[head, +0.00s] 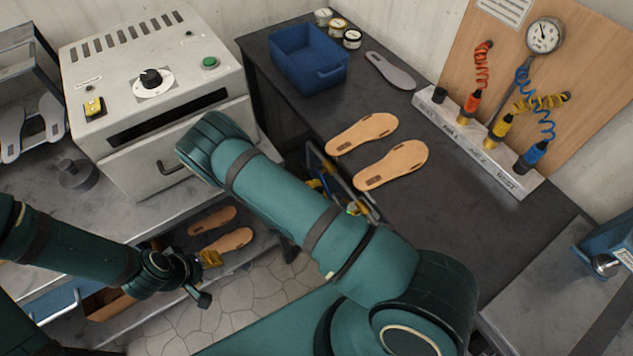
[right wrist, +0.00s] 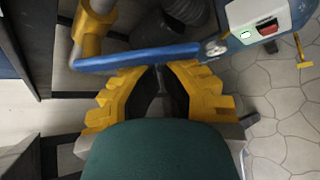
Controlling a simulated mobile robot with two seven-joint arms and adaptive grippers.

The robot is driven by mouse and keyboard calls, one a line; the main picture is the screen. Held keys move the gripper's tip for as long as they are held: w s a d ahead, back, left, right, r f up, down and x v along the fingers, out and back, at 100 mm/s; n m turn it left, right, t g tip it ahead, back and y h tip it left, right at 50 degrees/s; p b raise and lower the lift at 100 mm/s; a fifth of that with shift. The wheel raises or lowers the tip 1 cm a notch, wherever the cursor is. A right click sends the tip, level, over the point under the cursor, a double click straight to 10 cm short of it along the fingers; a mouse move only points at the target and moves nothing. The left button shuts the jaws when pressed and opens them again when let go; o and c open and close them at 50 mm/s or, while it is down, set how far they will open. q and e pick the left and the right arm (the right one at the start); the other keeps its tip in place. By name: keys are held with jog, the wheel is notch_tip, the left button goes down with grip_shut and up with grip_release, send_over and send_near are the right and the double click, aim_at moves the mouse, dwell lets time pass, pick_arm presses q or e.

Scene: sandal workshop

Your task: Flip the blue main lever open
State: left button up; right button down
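The blue main lever (right wrist: 135,58) runs across the right wrist view as a long bar, from a yellow fitting at left to a metal joint at right. My right gripper (right wrist: 160,68) is below it in that view. Its yellow fingers lean together with the tips close, right at the bar's lower edge; I cannot tell whether they touch it. Nothing shows held between them. In the head view my right arm hides most of that spot. My left gripper (head: 210,258) shows only as a small yellow part beside the left wrist; its fingers are unclear.
A dark workbench (head: 440,230) holds sandal soles, a blue bin (head: 305,62) and an air-hose manifold (head: 475,140). A white oven (head: 150,100) stands at left.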

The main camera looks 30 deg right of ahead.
pick_arm(q)
jog(key=shift+r, duration=0.4)
pick_arm(e)
jog(key=s+r+n+g, duration=0.1)
jog(key=g, duration=0.1)
jog(key=s+r+n+g, duration=0.1)
jog(key=g, duration=0.1)
jog(key=shift+s+d+r+n, duration=0.15)
jog(key=shift+s+r+n, duration=0.15)
jog(key=shift+s+n, duration=0.1)
pick_arm(q)
jog(key=shift+f, duration=0.1)
pick_arm(e)
jog(key=shift+d+r, duration=0.1)
jog(key=shift+r, duration=0.15)
